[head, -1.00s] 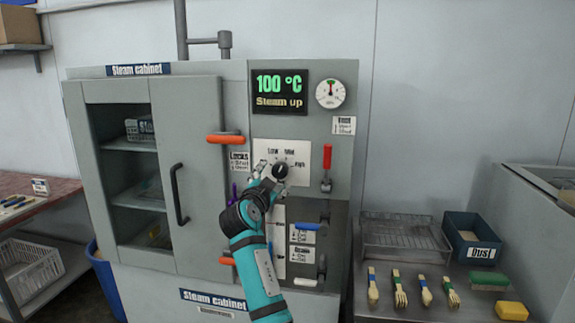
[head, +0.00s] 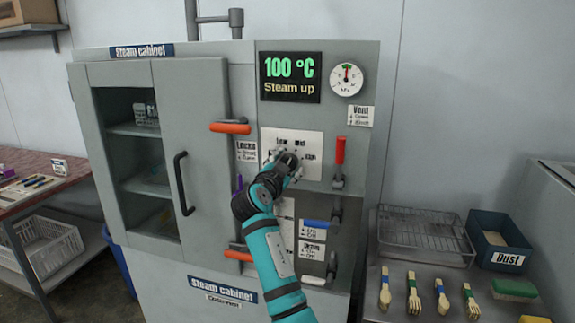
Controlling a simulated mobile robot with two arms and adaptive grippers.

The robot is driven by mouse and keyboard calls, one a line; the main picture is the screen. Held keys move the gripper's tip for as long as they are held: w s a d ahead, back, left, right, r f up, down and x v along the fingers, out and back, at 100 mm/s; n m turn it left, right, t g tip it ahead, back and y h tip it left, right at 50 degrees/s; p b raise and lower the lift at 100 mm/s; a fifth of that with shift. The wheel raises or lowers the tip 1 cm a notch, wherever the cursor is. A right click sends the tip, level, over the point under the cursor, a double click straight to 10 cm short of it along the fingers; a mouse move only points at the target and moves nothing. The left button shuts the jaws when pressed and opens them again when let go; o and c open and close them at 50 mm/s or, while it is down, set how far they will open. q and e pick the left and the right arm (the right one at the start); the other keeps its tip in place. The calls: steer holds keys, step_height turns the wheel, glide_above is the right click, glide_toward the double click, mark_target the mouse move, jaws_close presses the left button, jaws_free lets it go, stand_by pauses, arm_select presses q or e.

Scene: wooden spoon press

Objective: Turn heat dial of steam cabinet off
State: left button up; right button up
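The grey steam cabinet (head: 225,270) stands in the middle, its display (head: 290,77) reading 100 °C and "Steam up". The heat dial plate (head: 309,142) is white with dark Low and Mid lettering and a partly covered third label at right. The dark dial knob is largely hidden by my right gripper (head: 286,158). The gripper's fingers are at the knob, on the plate. Whether they are closed on it, and where the knob points, I cannot tell. My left gripper is out of view.
A red-handled lever (head: 340,152) is close right of the dial plate. Orange (head: 231,127) and blue (head: 317,223) handles stick out nearby. The cabinet door handle (head: 182,183) is at left.

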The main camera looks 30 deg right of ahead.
steer(key=c, duration=0.8)
steer(key=shift+o, duration=0.2)
